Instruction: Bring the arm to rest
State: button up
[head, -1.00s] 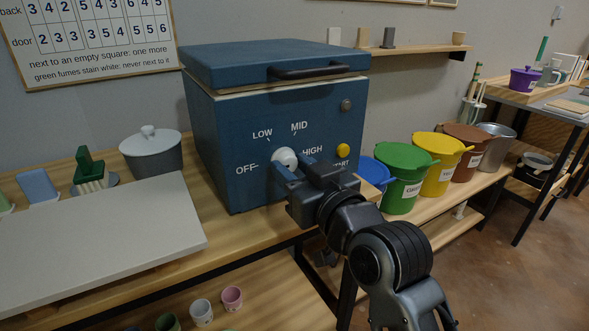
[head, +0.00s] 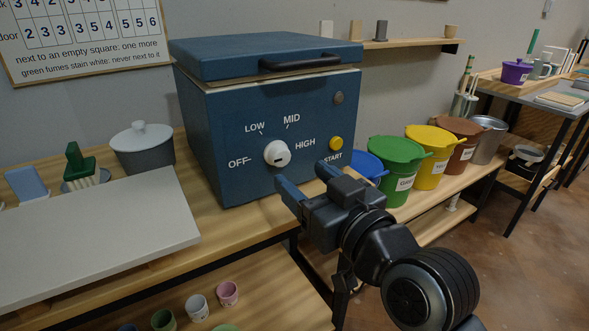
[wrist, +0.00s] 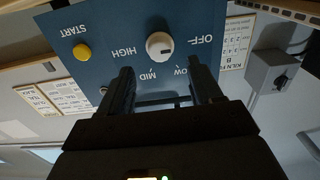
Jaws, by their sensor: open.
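My gripper (head: 304,180) is open and empty in front of the blue kiln (head: 225,133), below and a little right of its white dial (head: 277,153). The dial stands clear of the fingers. Labels OFF, LOW, MID and HIGH surround it; I cannot tell for sure which one it points to. A yellow START button (head: 336,144) is to the right of the dial. In the wrist view my gripper (wrist: 163,82) has its fingers apart, and the dial (wrist: 160,45) shows upside down beyond them.
The kiln stands on a wooden bench beside a grey board (head: 90,240) and a lidded pot (head: 143,148). Blue, green (head: 396,165), yellow and brown buckets stand on a lower shelf at the right. Small cups (head: 197,306) sit below the bench.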

jog(key=shift+v, duration=0.85)
jog(key=s+d+f+m+t+h+p, duration=0.15)
jog(key=s+d+f+m+h, duration=0.3)
jog(key=s, duration=0.45)
jog(key=s+d+f+m+g+h+p, duration=0.1)
jog(key=s+d+f+m+h+p, duration=0.15)
jog(key=s+d+f, duration=0.5)
jog(key=s+d+r+h+p, duration=0.1)
jog(key=s+d+r, duration=0.1)
jog(key=s, duration=0.5)
jog(key=s+d+r+h+p, duration=0.1)
jog(key=s+d+r+p, duration=0.1)
jog(key=s, duration=0.6)
jog(key=s+d+r+h+p, duration=0.1)
jog(key=s+d, duration=0.3)
jog(key=s, duration=0.4)
jog(key=shift+d+r, duration=0.4)
jog(key=shift+r, duration=0.25)
